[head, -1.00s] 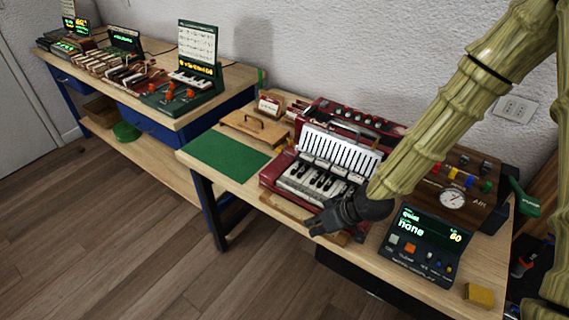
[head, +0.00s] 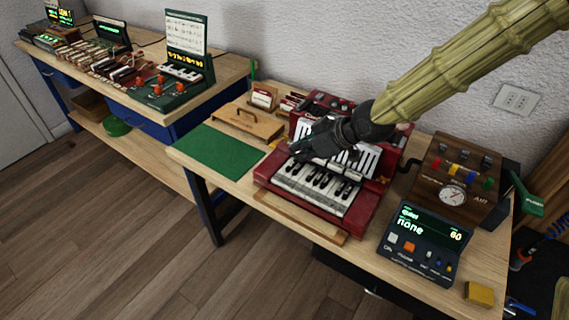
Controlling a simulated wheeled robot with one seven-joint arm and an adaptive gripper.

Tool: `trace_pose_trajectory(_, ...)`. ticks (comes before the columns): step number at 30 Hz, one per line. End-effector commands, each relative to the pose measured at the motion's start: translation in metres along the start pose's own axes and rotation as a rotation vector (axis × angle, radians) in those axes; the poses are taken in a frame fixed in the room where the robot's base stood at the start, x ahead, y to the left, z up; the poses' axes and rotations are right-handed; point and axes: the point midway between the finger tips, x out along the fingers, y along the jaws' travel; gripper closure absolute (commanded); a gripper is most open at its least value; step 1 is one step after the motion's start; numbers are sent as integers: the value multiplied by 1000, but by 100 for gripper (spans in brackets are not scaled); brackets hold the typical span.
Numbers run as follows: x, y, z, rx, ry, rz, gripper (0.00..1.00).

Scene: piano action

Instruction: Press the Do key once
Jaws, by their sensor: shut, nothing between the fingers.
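The red keyboard instrument (head: 345,222) lies on the wooden table, with a short row of white and black keys (head: 317,188) facing me. My gripper (head: 294,152) is shut and empty. It is over the left back part of the keys, pointing left. I cannot tell whether its fingertips touch a key. Its body hides part of the white grille behind the keys. The Do key cannot be picked out by any readable label at this size. A dark display box (head: 424,243) to the right reads "none" and "60".
A wooden box with a gauge (head: 455,180) stands at the right. A yellow block (head: 479,294) lies at the front right corner. Another bench with devices is at the far left.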

Motion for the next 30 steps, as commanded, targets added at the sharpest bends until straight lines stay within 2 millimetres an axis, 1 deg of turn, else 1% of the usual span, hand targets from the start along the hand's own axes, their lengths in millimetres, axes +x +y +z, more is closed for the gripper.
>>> trace_pose_trajectory(5, 14, -1, 0, -2, -3, -2, 100)
trace_pose_trajectory(24, 100, -2, 0, -2, -2, -3, 100)
trace_pose_trajectory(30, 115, -1, 16, -1, -3, -3, 100)
